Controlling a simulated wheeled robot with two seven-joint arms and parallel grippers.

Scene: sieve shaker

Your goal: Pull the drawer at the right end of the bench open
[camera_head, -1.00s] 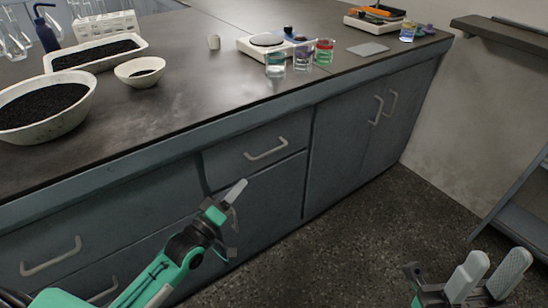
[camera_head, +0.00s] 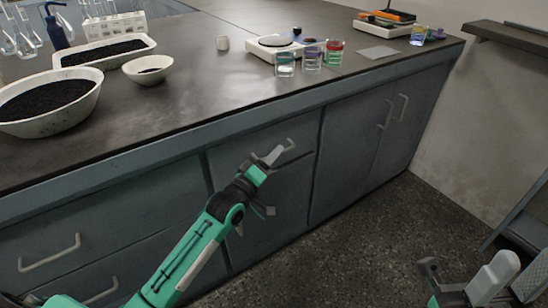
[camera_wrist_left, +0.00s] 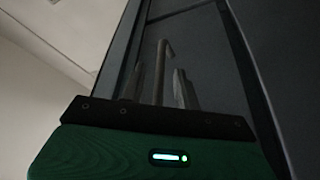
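The drawer (camera_head: 230,155) at the right end of the bench's drawer section has a blue-grey front and a pale bar handle (camera_head: 291,146). It looks shut. My left gripper (camera_head: 272,156) is at this handle and covers part of it. In the left wrist view the handle (camera_wrist_left: 163,55) stands between the two fingers, with narrow gaps beside it, so the gripper looks open around it. Whether a finger touches the handle is unclear. My right gripper (camera_head: 510,280) is at the lower right, fingers apart and empty, away from the bench.
The bench top (camera_head: 200,95) holds bowls of dark grains (camera_head: 45,120), a white balance (camera_head: 268,52) and several beakers (camera_head: 312,62). A double-door cupboard (camera_head: 350,150) is right of the drawer. Floor (camera_head: 350,240) in front is clear. A dark step-like frame (camera_head: 525,215) stands at right.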

